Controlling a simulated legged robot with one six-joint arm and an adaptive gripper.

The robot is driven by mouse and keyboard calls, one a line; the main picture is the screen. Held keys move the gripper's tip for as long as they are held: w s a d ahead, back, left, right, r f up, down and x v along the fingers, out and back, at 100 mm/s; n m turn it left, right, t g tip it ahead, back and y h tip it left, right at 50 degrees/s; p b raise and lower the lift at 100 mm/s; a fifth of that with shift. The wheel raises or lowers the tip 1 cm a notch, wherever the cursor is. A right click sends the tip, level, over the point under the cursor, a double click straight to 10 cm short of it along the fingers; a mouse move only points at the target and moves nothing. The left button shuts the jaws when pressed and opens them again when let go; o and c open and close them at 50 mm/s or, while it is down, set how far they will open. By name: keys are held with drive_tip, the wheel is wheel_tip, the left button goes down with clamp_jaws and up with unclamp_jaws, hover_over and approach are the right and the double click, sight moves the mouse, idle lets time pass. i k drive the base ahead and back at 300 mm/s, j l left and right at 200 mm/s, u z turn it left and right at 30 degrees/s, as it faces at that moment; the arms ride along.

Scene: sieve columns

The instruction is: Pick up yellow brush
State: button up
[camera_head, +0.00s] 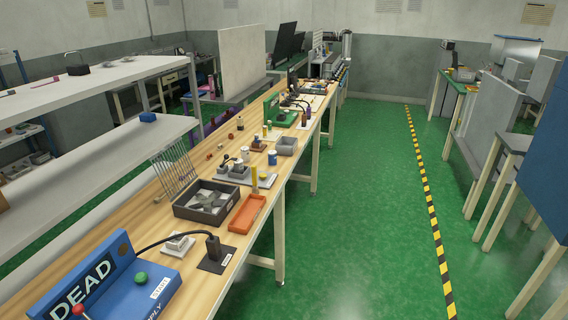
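A slim yellow upright thing (254,181) stands on the long wooden workbench, just behind the orange tray (247,214). It may be the yellow brush, but it is too small to tell its bristles or handle. A shorter yellow and white piece (263,177) stands right beside it. My gripper and arm do not show in this view.
A dark sieve box (206,216) stands left of the orange tray, with a wire rack (173,172) behind it. A blue panel (130,284) marked DEAD and a black cable are nearest. Green floor right of the bench is clear up to a striped line (426,192).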

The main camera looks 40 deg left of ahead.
sight(254, 190)
drive_tip(key=i+j+u, duration=0.15)
drive_tip(key=i+u, duration=0.75)
drive_tip(key=i+l+u, duration=0.25)
drive_tip(key=i+u, duration=0.2)
drive_tip(key=i+j+u, duration=0.2)
drive_tip(key=i+u, duration=0.25)
drive_tip(key=i, duration=0.5)
drive_tip(key=i+l+u, duration=0.15)
drive_tip(key=i+u, duration=0.3)
drive_tip(key=i, duration=0.45)
